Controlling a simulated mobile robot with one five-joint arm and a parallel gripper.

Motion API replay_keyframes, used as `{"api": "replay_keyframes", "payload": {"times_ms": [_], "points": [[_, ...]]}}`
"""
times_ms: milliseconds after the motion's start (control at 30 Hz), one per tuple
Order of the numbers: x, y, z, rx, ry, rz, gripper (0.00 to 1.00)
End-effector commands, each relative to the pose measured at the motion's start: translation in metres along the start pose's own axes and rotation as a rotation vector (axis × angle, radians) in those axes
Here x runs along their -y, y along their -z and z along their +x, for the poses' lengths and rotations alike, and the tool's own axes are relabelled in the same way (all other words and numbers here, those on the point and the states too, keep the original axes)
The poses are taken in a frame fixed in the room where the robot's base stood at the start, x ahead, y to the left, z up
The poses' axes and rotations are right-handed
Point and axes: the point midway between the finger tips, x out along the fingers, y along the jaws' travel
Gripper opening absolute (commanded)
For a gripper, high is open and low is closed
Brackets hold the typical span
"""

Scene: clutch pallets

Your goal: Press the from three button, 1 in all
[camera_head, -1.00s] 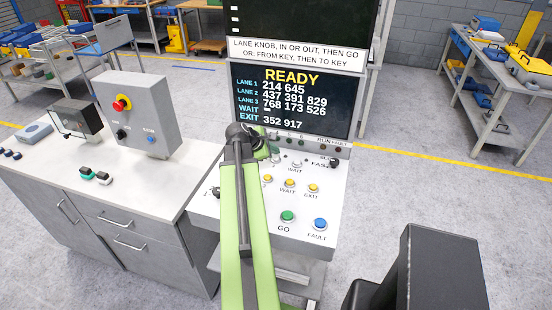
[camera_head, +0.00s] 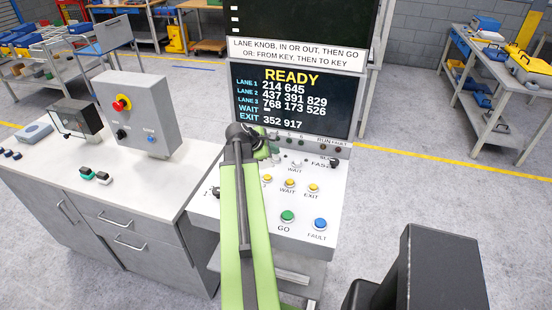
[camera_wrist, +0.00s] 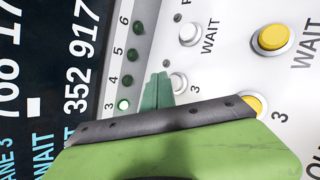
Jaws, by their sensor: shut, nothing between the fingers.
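The white from three button (camera_wrist: 179,83) is on the sloped panel, with a 3 printed beside it in the wrist view. My gripper (camera_wrist: 160,77) is shut and empty. Its green fingertips are right beside this button, on the side toward the screen. I cannot tell whether they touch it. In the head view my arm hides most of the gripper and this part of the panel. The screen (camera_head: 296,132) reads READY, with lane 3 listing 768 173 526.
A white WAIT button (camera_wrist: 191,34) is next to the from three button. A yellow 3 button (camera_wrist: 254,105) is partly behind my gripper body. Other yellow buttons, a green GO button (camera_head: 288,216) and a blue FAULT button (camera_head: 320,224) are nearer the panel's front. A numbered lamp strip (camera_wrist: 128,80) borders the screen.

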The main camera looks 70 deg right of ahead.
Motion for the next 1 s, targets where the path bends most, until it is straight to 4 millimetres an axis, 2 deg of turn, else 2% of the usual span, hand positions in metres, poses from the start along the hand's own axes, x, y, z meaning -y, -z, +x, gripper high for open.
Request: {"api": "replay_keyframes", "payload": {"times_ms": [200,1000], "points": [[0.0045,0.0048,0.0063,0.000,0.000,0.000,0.00],[0.0069,0.0068,0.0097,0.000,0.000,0.000,0.00]]}}
